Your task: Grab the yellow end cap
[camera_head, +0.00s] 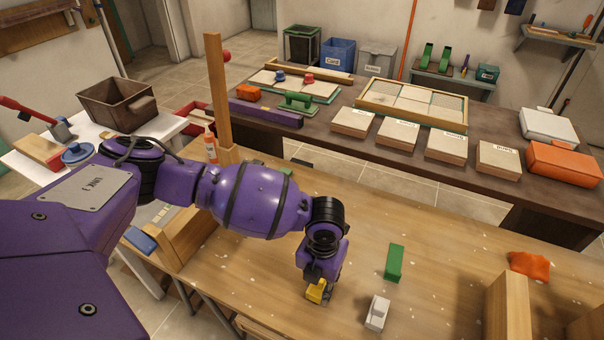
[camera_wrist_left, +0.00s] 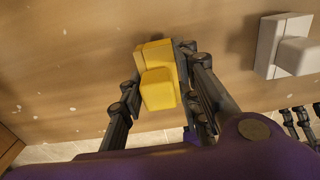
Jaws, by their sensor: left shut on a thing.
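The yellow end cap (camera_head: 316,291) is at the tip of my left gripper (camera_head: 321,288), low over the wooden table near its front edge. In the left wrist view the yellow end cap (camera_wrist_left: 158,82) sits between the two dark fingers of my left gripper (camera_wrist_left: 160,85), which is shut on it. It has a blocky body with a smaller raised block. Whether it touches the table is hard to tell. My right gripper is not in view in the head view.
A white end cap (camera_head: 377,313) stands to the right; it also shows in the left wrist view (camera_wrist_left: 284,46). A green block (camera_head: 395,262) lies behind it. Table between is clear.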

